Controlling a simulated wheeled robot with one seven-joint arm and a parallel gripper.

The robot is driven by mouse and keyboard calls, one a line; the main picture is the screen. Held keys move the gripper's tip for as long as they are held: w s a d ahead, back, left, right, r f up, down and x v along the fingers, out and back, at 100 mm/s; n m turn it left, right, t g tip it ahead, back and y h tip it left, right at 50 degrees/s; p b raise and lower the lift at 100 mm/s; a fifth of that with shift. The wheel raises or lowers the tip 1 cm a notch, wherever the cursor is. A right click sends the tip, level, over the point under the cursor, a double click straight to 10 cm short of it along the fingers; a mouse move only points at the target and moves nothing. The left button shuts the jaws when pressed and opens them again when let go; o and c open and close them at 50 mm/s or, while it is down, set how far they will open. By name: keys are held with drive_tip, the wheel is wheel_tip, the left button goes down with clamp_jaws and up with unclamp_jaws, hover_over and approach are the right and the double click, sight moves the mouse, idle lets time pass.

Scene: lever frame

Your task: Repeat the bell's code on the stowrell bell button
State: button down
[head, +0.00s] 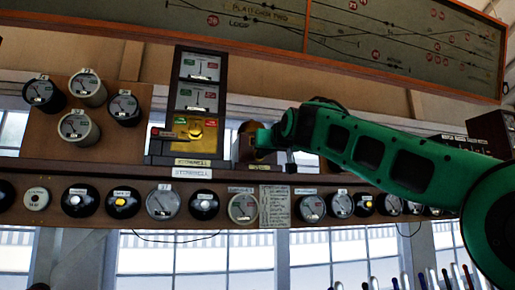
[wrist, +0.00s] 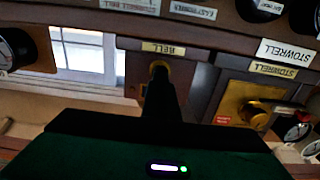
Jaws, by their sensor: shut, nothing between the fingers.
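The wooden bell box (head: 243,148) stands on the shelf, just right of the tall dark Stowrell instrument (head: 184,100). In the wrist view, which is upside down, the box carries a BELL label (wrist: 163,48) and a round brass button (wrist: 160,65). My gripper (head: 264,140) is in front of the box and hides part of it. In the wrist view my gripper (wrist: 160,80) is shut and empty, its dark fingertips overlapping the brass button. I cannot tell whether they touch it. The Stowrell name plate (wrist: 274,68) is beside the box.
The instrument's yellow panel with its knob (head: 196,132) is close left of my gripper. A row of round dials and plungers (head: 162,203) lines the shelf front. A framed track diagram (head: 400,40) hangs above. Coloured levers (head: 430,278) stand at lower right.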

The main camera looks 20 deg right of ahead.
drive_tip(key=shift+w, duration=0.2)
drive_tip(key=shift+s, duration=0.15)
idle(1.1)
drive_tip(key=shift+s, duration=0.15)
drive_tip(key=shift+s, duration=2.35)
drive_tip(key=shift+s, duration=0.1)
drive_tip(key=s, duration=1)
drive_tip(key=shift+s, duration=0.2)
drive_tip(key=shift+f, duration=0.2)
